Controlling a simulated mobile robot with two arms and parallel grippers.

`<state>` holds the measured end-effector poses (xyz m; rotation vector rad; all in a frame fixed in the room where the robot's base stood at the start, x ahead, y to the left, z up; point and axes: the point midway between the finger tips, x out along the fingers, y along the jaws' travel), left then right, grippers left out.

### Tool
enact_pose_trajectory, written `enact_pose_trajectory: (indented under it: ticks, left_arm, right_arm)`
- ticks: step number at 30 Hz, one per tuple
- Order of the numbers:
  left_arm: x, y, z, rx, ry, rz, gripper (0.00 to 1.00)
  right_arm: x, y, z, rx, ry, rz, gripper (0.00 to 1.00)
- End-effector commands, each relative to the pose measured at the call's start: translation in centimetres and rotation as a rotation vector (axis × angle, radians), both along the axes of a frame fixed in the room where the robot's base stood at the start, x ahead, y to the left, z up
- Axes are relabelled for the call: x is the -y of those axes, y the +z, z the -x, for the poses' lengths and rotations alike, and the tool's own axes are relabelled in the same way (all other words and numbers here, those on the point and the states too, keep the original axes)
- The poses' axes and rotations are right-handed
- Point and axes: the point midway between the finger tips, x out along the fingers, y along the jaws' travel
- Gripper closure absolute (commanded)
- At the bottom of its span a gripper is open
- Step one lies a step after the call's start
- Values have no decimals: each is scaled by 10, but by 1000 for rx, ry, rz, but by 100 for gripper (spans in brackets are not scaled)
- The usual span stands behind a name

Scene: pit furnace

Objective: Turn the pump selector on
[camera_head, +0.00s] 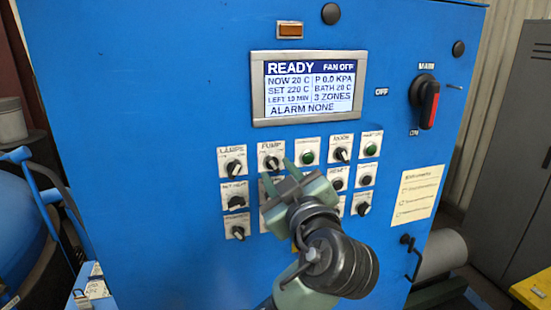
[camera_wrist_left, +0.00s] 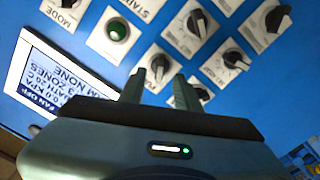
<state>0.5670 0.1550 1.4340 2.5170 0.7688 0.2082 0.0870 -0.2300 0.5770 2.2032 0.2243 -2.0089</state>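The pump selector (camera_head: 271,162) is a black knob on a white plate marked PUMP, in the top row of controls below the screen. My left gripper (camera_head: 281,168) is in front of the panel, just below and right of this knob in the head view. Its two fingers are apart, with nothing held between them. In the left wrist view the knob that appears to be the pump selector (camera_wrist_left: 158,65) lies just beyond and between the fingertips (camera_wrist_left: 158,77). I cannot tell whether the fingers touch it. My right gripper is not in view.
The lamps selector (camera_head: 234,166) is left of the pump knob, and a green button (camera_head: 308,156) is right of it. Several more knobs sit below, some hidden by my left arm. The screen (camera_head: 308,88) reads READY, FAN OFF. A red-handled main switch (camera_head: 428,104) is at right.

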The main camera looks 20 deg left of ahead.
Motion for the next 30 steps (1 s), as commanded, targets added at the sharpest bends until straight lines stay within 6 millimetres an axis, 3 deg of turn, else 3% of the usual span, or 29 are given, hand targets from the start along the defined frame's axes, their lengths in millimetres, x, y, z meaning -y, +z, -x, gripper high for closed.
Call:
enact_pose_trajectory:
  ticks: [1,6,17,20,21,30]
  left_arm:
    - [-6,4,-7,-2,4,-3,67]
    - [-16,2,-23,-2,0,-2,67]
    - [-19,-1,-28,-3,-2,1,67]
    - [-19,-1,-28,-2,-2,0,95]
    - [-19,-1,-28,-2,-2,0,100]
    - [-18,-2,-28,-9,-1,-9,100]
  right_arm:
    - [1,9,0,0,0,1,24]
    - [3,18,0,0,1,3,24]
    - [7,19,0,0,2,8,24]
    - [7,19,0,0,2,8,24]
    - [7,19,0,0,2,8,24]
    - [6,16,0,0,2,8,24]
